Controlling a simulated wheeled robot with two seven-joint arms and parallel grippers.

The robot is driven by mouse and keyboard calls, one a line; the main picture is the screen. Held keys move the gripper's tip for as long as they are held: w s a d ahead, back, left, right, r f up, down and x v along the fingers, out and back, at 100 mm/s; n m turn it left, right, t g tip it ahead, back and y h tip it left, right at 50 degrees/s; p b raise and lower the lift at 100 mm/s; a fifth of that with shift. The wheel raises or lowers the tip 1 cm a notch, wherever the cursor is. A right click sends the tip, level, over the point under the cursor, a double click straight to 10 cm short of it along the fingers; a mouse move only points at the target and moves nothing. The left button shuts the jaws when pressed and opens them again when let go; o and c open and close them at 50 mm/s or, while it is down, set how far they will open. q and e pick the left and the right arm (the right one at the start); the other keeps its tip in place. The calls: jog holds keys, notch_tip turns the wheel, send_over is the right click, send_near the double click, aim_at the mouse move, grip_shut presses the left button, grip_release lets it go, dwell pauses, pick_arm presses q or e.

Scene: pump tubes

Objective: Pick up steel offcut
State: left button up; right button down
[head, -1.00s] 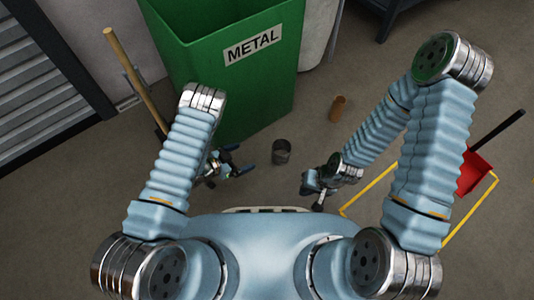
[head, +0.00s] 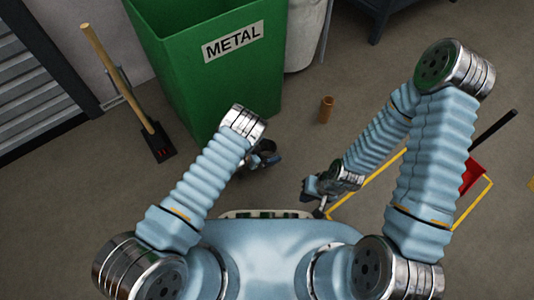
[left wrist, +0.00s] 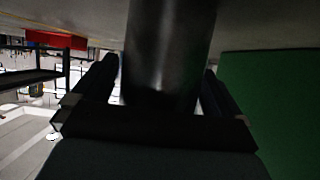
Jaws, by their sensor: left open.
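The steel offcut is a dark grey metal cylinder (left wrist: 170,45) in the left wrist view. It stands large between the two fingers of my left gripper (left wrist: 162,78), which is open with a finger on either side; I cannot tell whether they touch it. In the head view my left gripper (head: 266,158) is low beside the green bin, partly behind my forearm, and the offcut cannot be made out clearly there. My right gripper (head: 315,194) is to the right and lower in the head view; its fingers are too small to read.
The green METAL bin (head: 232,90) stands close behind my left gripper. A copper-brown tube (head: 326,109) stands on the floor to the right. A yellow floor outline (head: 472,209) holds a red dustpan (head: 472,176). A wooden-handled tool (head: 118,82) stands left of the bin.

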pick_arm(q)
jog(key=c, duration=1)
jog(key=shift+r, duration=0.1)
jog(key=shift+r, duration=0.55)
jog(key=s+a+r+p, duration=0.1)
jog(key=s+a+r, duration=0.1)
jog(key=a+r, duration=0.2)
jog(key=s+a+r+p, duration=0.2)
jog(key=a+r, duration=0.2)
jog(key=s+a+r+p, duration=0.1)
jog(key=s+a+r, duration=0.2)
jog(key=a, duration=0.1)
jog(key=shift+a+r, duration=0.1)
jog(key=shift+r, duration=0.3)
